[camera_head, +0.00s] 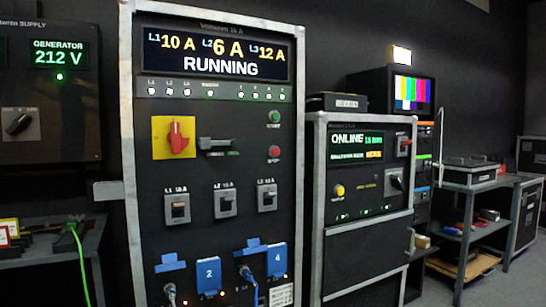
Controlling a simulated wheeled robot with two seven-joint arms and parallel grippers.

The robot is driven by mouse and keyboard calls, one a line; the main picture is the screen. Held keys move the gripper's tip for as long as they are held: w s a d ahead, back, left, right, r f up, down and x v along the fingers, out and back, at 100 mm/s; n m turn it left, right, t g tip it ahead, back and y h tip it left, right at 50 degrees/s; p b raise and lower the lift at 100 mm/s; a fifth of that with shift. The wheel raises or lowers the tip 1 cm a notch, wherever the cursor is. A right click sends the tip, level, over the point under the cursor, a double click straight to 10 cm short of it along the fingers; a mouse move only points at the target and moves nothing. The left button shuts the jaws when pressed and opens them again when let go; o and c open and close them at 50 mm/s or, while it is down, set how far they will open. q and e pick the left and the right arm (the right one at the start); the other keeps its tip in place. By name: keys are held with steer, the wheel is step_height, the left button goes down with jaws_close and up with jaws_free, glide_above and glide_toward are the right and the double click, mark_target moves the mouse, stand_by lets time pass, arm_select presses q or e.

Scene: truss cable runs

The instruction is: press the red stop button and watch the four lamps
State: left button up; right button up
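The red stop button (274,152) is on the right side of the tall cabinet's front panel, below a green button (274,116). Lettering by the lamps is small. The display (213,54) reads L1 10 A, L2 6 A, L3 12 A and RUNNING. Nothing touches the stop button, and its front is unobstructed. Neither of my grippers is in view.
A red rotary switch (177,137) on a yellow plate sits left of the button. Three breakers (221,201) are below, with blue-covered sockets (208,274) and cables. A second cabinet (364,178) reading ONLINE stands right. A generator panel (58,53) shows 212 V.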

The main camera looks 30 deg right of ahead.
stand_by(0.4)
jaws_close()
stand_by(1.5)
